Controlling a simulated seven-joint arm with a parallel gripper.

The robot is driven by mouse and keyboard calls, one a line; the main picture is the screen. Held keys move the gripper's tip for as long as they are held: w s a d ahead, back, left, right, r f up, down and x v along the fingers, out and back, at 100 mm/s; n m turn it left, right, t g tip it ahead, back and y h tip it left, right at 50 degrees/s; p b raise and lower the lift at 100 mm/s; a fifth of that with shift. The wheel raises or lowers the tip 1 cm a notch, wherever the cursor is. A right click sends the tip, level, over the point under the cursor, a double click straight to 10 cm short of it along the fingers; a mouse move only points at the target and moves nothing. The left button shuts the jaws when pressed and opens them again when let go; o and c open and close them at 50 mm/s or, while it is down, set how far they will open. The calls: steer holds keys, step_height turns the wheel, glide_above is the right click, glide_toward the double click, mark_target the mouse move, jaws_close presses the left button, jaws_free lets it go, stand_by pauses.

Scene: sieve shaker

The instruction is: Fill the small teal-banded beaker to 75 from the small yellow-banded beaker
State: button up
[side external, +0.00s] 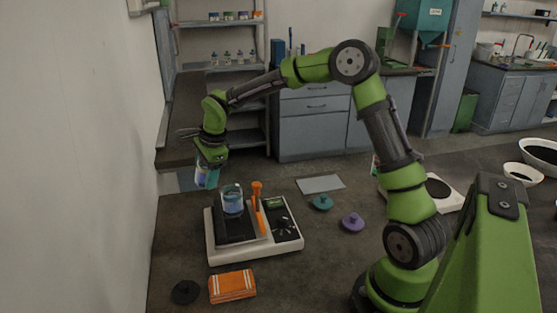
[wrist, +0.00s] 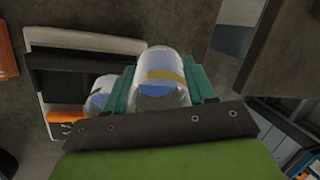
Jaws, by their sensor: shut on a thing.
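My gripper (side external: 206,178) is shut on the yellow-banded beaker, its teal fingers on either side of the glass. In the wrist view the clear beaker (wrist: 162,66) shows its yellow band and blue liquid inside. In the side view the fingers mostly hide it. It is held up in the air, at the left of and above a second clear beaker (side external: 232,202), which stands on the dark plate of the shaker and has blue in its lower part. That one also shows in the wrist view (wrist: 98,94), partly hidden by a finger. Its band and level are too small to read.
The white shaker (side external: 255,250) has an orange upright handle (side external: 257,194) just right of the standing beaker. An orange box (side external: 232,286) and a black disc (side external: 186,292) lie in front. Teal (side external: 322,202) and purple (side external: 353,221) lids lie right. A wall is close on the left.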

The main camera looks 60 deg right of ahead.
mark_target(201, 181)
steer(key=shift+w+f+g+b, duration=0.3)
steer(key=shift+w+f+g, duration=0.25)
steer(key=shift+f+g, duration=0.35)
steer(key=shift+w+f+g+b, duration=0.25)
steer(key=shift+w+f+g, duration=0.25)
steer(key=shift+f+g, duration=0.35)
